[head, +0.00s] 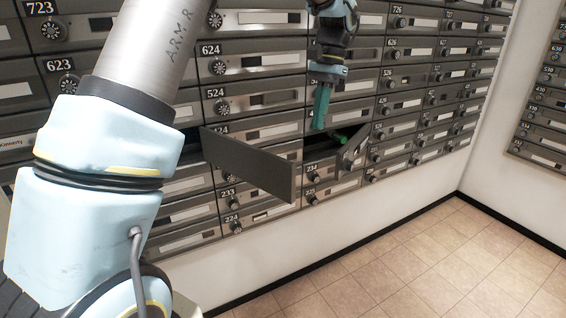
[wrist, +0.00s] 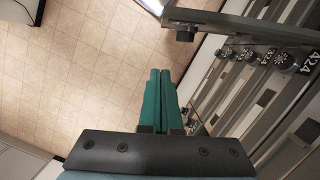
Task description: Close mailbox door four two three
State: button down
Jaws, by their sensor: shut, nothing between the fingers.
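My gripper (head: 321,107) has green fingers and points down in front of the mailbox wall, right of the large open door. In the wrist view its two fingers (wrist: 160,100) lie together, empty. A dark grey door (head: 250,165) stands swung out from the wall at mid height, below the 524 box. Dark gaps show beside it, and my arm hides part of the boxes on its left. I cannot read a number 423 on any door. My fingers are apart from this door in the head view.
A second, smaller open door (head: 353,146) stands out right of my gripper, with a green object (head: 339,139) by its opening. Box fronts with knobs (wrist: 284,62) line the right of the wrist view. The tiled floor (head: 390,265) is clear.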

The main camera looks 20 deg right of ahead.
jog(key=s+a+f+p, duration=0.3)
jog(key=a+f+p, duration=0.1)
jog(key=f, duration=0.5)
jog(key=shift+s+a+f, duration=0.15)
jog(key=shift+s+a, duration=0.1)
jog(key=shift+a, duration=0.45)
